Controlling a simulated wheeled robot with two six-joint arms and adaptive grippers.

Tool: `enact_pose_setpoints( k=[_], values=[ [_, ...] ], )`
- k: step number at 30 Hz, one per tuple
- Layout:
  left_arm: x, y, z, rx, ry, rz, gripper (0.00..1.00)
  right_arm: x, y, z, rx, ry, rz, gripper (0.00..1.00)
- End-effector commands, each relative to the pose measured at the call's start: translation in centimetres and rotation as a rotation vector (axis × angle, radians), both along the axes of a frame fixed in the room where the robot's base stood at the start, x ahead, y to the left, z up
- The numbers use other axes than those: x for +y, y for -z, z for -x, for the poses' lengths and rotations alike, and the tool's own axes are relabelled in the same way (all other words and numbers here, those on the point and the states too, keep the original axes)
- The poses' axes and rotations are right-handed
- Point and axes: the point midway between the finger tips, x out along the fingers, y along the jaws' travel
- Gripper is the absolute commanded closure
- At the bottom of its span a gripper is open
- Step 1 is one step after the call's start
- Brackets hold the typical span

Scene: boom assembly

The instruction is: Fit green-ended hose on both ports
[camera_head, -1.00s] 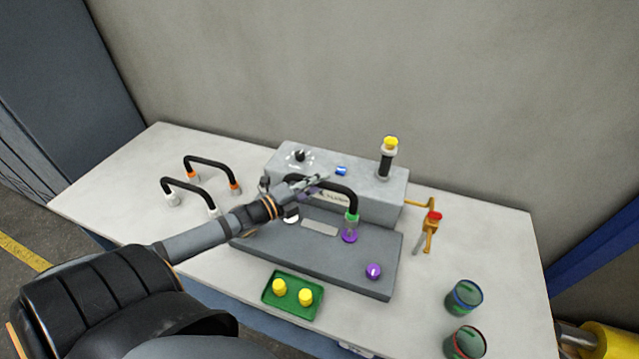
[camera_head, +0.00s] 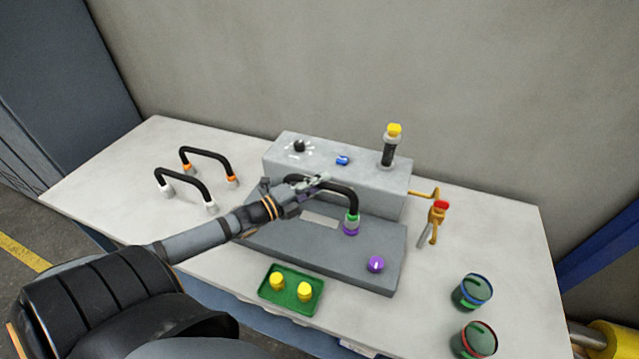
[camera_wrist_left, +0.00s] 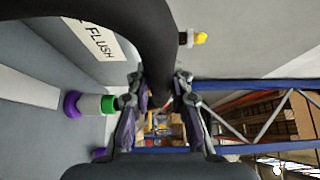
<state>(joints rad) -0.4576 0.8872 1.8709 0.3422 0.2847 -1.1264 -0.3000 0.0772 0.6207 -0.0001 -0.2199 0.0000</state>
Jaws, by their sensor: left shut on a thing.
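The black hose (camera_head: 330,188) arches over the grey fixture's front plate. My left gripper (camera_head: 310,184) is shut on the top of its arch; the hose also passes between the fingers in the left wrist view (camera_wrist_left: 148,45). Its right green end (camera_head: 352,217) stands upright over the purple-ringed port (camera_head: 350,231), apparently touching it. In the left wrist view, a pale sleeve lies between the green band (camera_wrist_left: 108,103) and the purple ring (camera_wrist_left: 72,104). The other hose end and its port are hidden behind my gripper and arm. My right gripper is not in view.
Two other black hoses, orange-ended (camera_head: 208,153) and white-ended (camera_head: 185,184), stand at left. A green tray (camera_head: 291,305) with yellow caps lies in front. A purple knob (camera_head: 376,264), an orange valve (camera_head: 437,215) and two cans (camera_head: 472,292) are at right.

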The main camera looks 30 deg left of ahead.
Motion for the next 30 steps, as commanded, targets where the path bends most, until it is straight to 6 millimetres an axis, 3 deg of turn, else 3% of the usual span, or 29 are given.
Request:
enact_pose_setpoints(
  k=[30],
  values=[
    [-0.09,-0.12,0.02,-0.003,0.001,0.001,1.0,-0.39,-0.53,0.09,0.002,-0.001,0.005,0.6]
  ],
)
